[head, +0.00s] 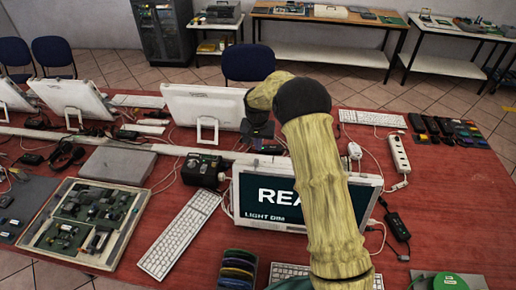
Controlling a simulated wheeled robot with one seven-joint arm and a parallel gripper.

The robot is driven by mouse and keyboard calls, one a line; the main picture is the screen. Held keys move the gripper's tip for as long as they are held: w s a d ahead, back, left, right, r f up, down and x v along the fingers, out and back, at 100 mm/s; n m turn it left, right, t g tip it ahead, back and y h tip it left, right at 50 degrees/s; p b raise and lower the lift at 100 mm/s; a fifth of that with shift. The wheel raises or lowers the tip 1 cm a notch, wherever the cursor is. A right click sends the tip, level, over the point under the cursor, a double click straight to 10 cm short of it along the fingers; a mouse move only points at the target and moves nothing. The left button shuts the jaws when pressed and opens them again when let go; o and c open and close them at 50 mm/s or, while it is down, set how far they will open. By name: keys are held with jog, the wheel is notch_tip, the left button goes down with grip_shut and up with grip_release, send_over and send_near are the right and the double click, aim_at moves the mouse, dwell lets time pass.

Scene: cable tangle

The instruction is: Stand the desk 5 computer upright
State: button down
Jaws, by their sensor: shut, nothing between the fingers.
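A white-framed computer (252,200) stands near the middle of the red table, its lit screen facing me with "REA" and "LIGHT DIM" readable. My arm hides its right middle. Another white computer (205,104) stands behind it on a stand, its back to me. Two more, a white computer (75,98) and one at the left edge (12,95), also show their backs and lean somewhat. No desk number is readable, so I cannot tell which is desk 5. My gripper (259,128) is a small dark shape beyond the lit computer, partly hidden by my arm; it is shut and empty.
A grey slab (118,164) lies flat at left, near a tray of circuit boards (85,222). A keyboard (180,233), black box (203,170), power strip (398,154) and loose cables crowd the table. Bare red surface (450,210) shows at right.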

jog(key=s+p, duration=0.1)
jog(key=s, duration=0.1)
jog(key=s+a+p, duration=0.1)
jog(key=s, duration=0.1)
jog(key=shift+f, duration=0.15)
jog(key=shift+s, duration=0.1)
